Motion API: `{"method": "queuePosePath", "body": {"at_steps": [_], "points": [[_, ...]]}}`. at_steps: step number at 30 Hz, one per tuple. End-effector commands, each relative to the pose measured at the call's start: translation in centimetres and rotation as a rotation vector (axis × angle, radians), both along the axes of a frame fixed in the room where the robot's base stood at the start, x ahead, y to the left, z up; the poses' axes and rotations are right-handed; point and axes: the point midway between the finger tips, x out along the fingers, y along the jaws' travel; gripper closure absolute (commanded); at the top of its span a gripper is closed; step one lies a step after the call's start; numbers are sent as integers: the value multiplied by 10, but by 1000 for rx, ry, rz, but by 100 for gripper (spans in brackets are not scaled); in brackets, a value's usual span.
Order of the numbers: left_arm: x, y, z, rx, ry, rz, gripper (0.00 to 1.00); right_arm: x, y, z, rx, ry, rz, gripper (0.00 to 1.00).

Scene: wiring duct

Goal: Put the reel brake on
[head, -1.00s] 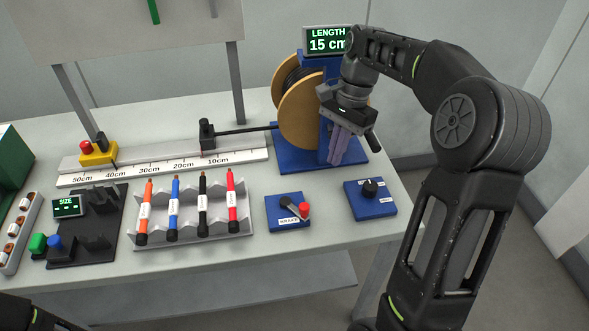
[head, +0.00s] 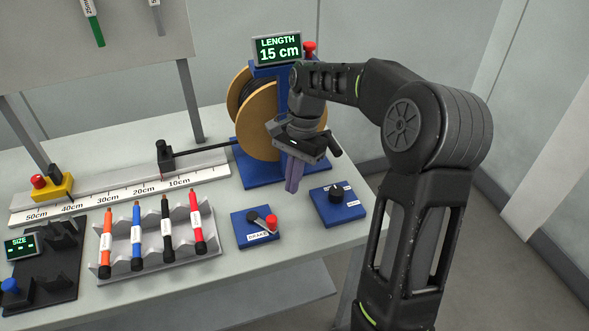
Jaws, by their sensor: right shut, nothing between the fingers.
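The cable reel (head: 262,130) with wooden flanges stands on a blue base at the back of the table. The brake box (head: 243,216) is a small blue plate in front of it. Its label seems to read BRAKE. Its grey lever ends in a red knob (head: 271,220), at the right side of the plate. My right gripper (head: 291,188) points down, shut and empty, in front of the reel base, to the right of and behind the red knob. It appears apart from the knob. My left gripper is not in view.
A second blue box with a black knob (head: 336,193) stands right of the brake box. A rack (head: 165,257) of several coloured cable pieces lies to the left. A ruler rail (head: 110,192) runs behind it. A display (head: 277,48) reads LENGTH 15 cm.

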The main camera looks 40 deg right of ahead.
Motion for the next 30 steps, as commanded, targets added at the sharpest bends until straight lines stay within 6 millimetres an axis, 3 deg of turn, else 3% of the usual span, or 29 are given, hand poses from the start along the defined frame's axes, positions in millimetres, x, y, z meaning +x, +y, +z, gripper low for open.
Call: {"method": "queuePosePath", "body": {"at_steps": [6,15,30], "points": [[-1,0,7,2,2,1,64,-5,13,-39,2,4,1,100],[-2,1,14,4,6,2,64,-13,46,-37,0,0,0,100],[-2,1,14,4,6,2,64,-12,50,-38,0,0,-1,100]]}}
